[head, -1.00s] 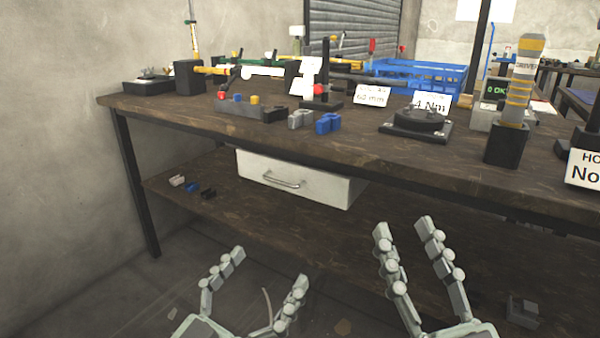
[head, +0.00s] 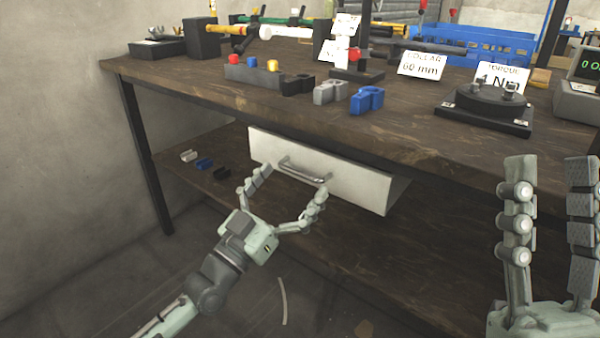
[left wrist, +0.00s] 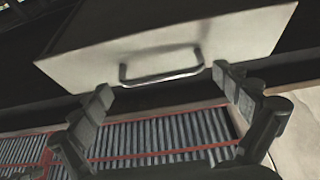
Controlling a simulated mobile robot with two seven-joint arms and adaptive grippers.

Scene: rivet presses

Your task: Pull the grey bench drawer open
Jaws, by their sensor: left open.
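The grey bench drawer (head: 355,182) hangs under the workbench top, its pale front facing me. A metal bar handle (head: 303,172) is fixed across this front. I cannot tell whether the drawer stands slightly out. My left gripper (head: 293,184) is open in front of the drawer, its fingers spread around the two ends of the handle. In the left wrist view the handle (left wrist: 165,76) lies just beyond the open fingertips, with one finger near each end; contact is not clear. My right gripper (head: 551,163) is open and empty at the right, in front of the bench.
The bench top (head: 300,120) holds a block with coloured buttons (head: 252,70), several clips, a black fixture (head: 487,105) and a blue crate (head: 480,48). Small clips (head: 204,164) lie on the lower shelf (head: 300,228).

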